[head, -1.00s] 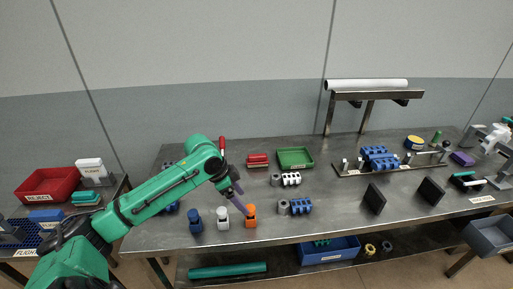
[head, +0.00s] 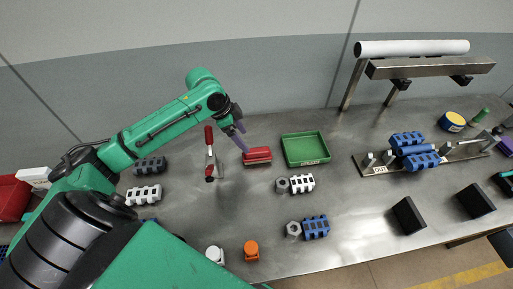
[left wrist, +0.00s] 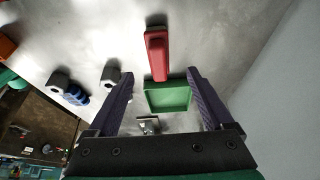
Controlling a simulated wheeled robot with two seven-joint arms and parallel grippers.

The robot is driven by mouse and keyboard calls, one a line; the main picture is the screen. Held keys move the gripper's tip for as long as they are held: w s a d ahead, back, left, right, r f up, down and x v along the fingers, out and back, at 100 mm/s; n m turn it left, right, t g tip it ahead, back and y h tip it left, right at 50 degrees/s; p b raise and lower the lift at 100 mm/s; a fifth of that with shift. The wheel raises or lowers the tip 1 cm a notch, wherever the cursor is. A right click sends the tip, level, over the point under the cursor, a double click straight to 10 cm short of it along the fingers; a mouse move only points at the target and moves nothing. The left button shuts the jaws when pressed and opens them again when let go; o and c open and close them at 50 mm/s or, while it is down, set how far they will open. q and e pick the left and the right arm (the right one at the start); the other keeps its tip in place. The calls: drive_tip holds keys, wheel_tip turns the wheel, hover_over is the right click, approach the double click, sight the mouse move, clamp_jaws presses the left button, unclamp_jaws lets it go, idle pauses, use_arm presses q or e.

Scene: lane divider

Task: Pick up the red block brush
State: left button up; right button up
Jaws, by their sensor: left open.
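The red block brush (head: 257,155) lies on the grey metal bench, left of the green tray. In the left wrist view the brush (left wrist: 157,52) shows as a long red block on a thin darker base, standing ahead between the lines of the fingers. My left gripper (head: 241,138) is open and empty, with its purple fingers close to the brush's upper left in the head view. In the left wrist view the open jaws (left wrist: 155,74) have nothing between them that I can see held. My right gripper is not in view.
The green tray (head: 305,149) is right of the brush, and a red-handled metal tool (head: 209,152) stands to its left. A white ribbed block (head: 301,184) and grey nut are below the tray. An orange piece (head: 251,251) stands at the front edge.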

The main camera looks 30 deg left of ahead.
sight(254, 150)
use_arm(q)
drive_tip(key=x, duration=0.3)
drive_tip(key=shift+s+d+f+p, duration=0.1)
drive_tip(key=shift+d+f+p, duration=0.2)
drive_tip(key=shift+d, duration=0.1)
drive_tip(key=p+x, duration=0.1)
drive_tip(key=x, duration=0.4)
drive_tip(key=shift+w+d+f+p, duration=0.2)
drive_tip(key=shift+w+f+p, duration=0.1)
drive_tip(key=shift+p, duration=0.05)
drive_tip(key=shift+d+f, duration=0.2)
drive_tip(key=shift+f, duration=0.2)
drive_tip(key=shift+w+a, duration=0.1)
drive_tip(key=c, duration=0.9)
clamp_jaws()
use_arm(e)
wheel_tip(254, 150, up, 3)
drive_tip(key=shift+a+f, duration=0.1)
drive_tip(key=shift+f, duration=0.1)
